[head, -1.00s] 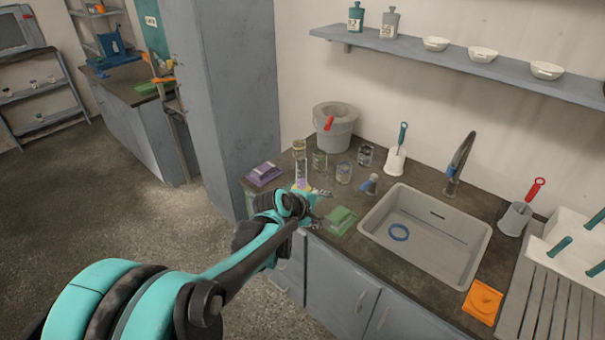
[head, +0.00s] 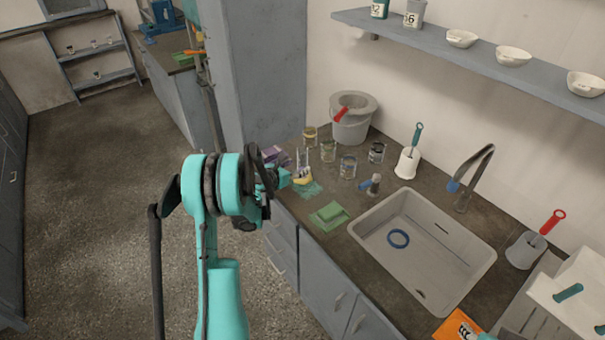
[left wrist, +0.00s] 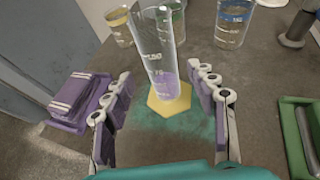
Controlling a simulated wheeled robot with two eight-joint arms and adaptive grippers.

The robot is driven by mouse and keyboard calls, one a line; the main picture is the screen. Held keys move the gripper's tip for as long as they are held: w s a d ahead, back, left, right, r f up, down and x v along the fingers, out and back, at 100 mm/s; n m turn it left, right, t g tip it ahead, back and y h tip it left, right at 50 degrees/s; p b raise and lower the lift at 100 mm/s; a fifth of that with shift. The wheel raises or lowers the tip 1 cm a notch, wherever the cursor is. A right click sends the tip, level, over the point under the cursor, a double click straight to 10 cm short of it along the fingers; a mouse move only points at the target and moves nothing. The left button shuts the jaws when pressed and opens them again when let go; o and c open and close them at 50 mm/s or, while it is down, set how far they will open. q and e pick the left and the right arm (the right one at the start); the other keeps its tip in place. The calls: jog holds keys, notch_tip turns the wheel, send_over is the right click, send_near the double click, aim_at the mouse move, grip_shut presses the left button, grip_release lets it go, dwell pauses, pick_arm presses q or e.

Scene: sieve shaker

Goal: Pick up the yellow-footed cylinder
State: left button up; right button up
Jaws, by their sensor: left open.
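The yellow-footed cylinder is a clear graduated cylinder (left wrist: 158,60) with purple liquid low inside and a yellow hexagonal foot (left wrist: 170,102). It stands upright on a teal mat (left wrist: 190,127) on the counter. In the head view its yellow foot (head: 303,178) shows near the counter's front left edge, partly behind my gripper. My left gripper (left wrist: 163,92) is open, with one finger on each side of the cylinder's lower part; I cannot tell whether either touches it. It also shows from behind in the head view (head: 290,176). My right gripper is not in view.
Several glass beakers (head: 348,166) stand just behind the cylinder. A purple block on a tray (left wrist: 80,97) is to the left, a green tray (left wrist: 296,135) to the right. A sink (head: 455,268) and a grey bucket (head: 352,126) are further off.

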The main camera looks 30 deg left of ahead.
aim_at(300, 165)
pick_arm(q)
jog(key=b+x, duration=0.1)
jog(key=x, duration=0.3)
jog(key=shift+w+d+f, duration=0.1)
jog(key=shift+w, duration=0.15)
grip_shut()
